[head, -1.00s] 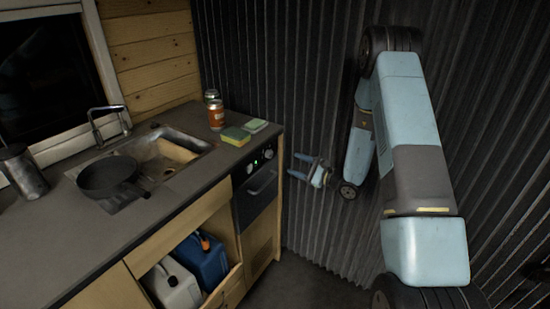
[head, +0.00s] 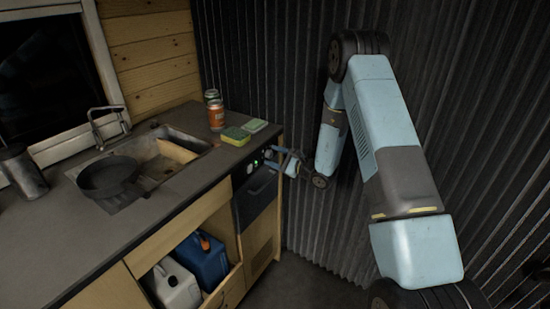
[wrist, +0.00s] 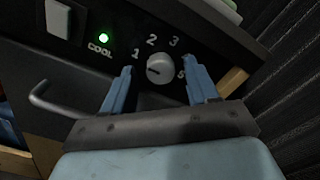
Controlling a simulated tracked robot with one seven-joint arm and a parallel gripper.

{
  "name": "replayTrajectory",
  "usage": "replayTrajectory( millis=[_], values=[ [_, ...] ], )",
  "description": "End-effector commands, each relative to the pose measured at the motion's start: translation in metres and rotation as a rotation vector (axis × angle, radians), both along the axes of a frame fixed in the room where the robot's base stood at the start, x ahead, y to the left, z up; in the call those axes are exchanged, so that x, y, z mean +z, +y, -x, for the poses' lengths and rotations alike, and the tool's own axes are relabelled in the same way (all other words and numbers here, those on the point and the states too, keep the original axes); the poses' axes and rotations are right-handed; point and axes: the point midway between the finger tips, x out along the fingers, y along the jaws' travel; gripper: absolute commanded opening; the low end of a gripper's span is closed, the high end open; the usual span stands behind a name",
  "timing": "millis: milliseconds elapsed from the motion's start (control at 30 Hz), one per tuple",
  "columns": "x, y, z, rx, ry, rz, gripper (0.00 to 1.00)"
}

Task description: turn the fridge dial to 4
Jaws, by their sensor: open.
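The fridge dial (wrist: 160,69) is a pale round knob on the black fridge panel (wrist: 120,30), with the numbers 1, 2, 3 and 5 showing around it. The spot between 3 and 5 is covered by a finger. A dark mark on the knob faces left, a little below the 1. My gripper (wrist: 160,84) is open, with one blue finger on each side of the dial; I cannot tell whether they touch it. In the head view my gripper (head: 271,166) is at the front of the fridge (head: 254,200) and hides the dial.
A green light (wrist: 103,38) above COOL is lit, beside a pale switch (wrist: 58,15). The fridge handle (wrist: 50,98) lies below left. A sponge (head: 236,136) and cans (head: 217,116) stand on the counter above. The corrugated wall (head: 300,75) is close on the right.

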Motion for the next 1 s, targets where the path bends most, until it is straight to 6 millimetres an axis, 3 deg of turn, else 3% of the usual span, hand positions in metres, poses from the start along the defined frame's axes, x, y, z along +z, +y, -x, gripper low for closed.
replayTrajectory(
  millis=[67, 633, 1000],
  values=[
    [0.0, -0.0001, 0.0001, 0.0, 0.0, 0.0, 0.57],
    [-0.0003, -0.0001, 0.0004, 0.001, 0.0, 0.0, 0.03],
    [-0.0006, -0.0005, 0.0005, 0.0, 0.056, -0.04, 0.03]
  ],
)
